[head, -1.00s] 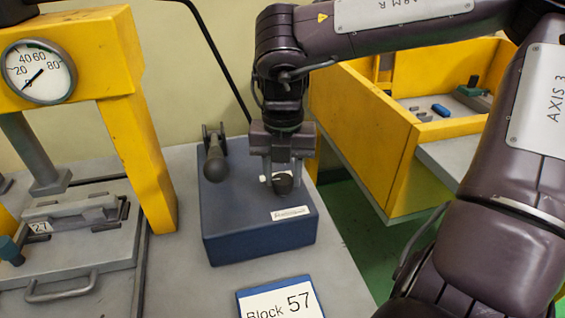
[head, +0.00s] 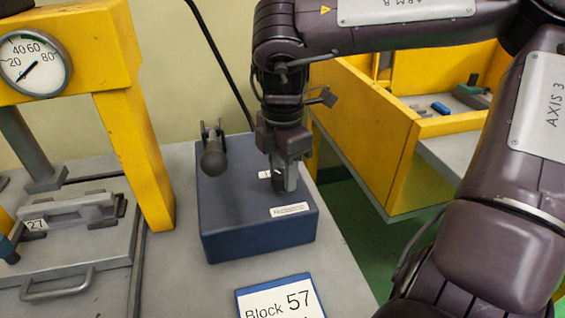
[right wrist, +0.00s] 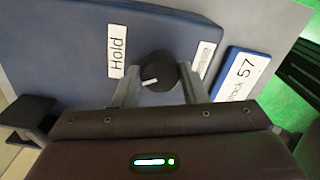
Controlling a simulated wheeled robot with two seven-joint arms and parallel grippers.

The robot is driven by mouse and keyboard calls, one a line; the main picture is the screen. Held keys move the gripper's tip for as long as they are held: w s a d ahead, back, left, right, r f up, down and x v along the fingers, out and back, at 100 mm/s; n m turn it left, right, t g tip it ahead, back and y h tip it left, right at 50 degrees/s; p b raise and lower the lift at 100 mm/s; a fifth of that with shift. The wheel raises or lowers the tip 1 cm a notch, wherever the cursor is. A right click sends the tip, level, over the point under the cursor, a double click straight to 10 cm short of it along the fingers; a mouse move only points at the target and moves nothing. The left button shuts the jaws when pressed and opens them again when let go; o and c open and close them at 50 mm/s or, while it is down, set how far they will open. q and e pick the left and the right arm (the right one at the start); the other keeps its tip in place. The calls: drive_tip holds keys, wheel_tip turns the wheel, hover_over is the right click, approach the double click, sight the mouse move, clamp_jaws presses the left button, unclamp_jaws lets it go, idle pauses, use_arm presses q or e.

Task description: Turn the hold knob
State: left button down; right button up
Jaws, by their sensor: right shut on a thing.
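The hold knob (right wrist: 158,70) is a dark round knob with a white pointer line, on the blue box (head: 245,240). A white "Hold" label (right wrist: 117,50) is beside it in the right wrist view. My right gripper (right wrist: 160,90) has one finger on each side of the knob and is shut on it. In the head view my right gripper (head: 284,182) points down onto the box top and mostly hides the knob. My left gripper is not in view.
A lever with a dark grip (head: 214,160) stands on the box, left of the gripper. A "Block 57" sign (head: 282,299) lies in front. A yellow frame with a round gauge (head: 35,62) stands at left, and a yellow bin (head: 365,135) at right.

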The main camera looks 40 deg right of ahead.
drive_tip(key=shift+m, duration=1)
drive_tip(key=shift+m+b, duration=0.55)
drive_tip(key=shift+m, duration=0.55)
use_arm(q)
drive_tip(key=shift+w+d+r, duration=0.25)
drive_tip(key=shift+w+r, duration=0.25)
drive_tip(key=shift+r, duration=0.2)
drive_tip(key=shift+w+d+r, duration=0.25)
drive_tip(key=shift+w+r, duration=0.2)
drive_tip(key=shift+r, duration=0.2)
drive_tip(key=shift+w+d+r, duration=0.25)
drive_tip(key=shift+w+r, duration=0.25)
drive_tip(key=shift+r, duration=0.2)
use_arm(e)
drive_tip(key=shift+r+m, duration=0.1)
drive_tip(key=shift+m, duration=0.9)
use_arm(q)
drive_tip(key=shift+b, duration=0.3)
use_arm(e)
drive_tip(key=o, duration=1)
drive_tip(key=shift+c, duration=0.2)
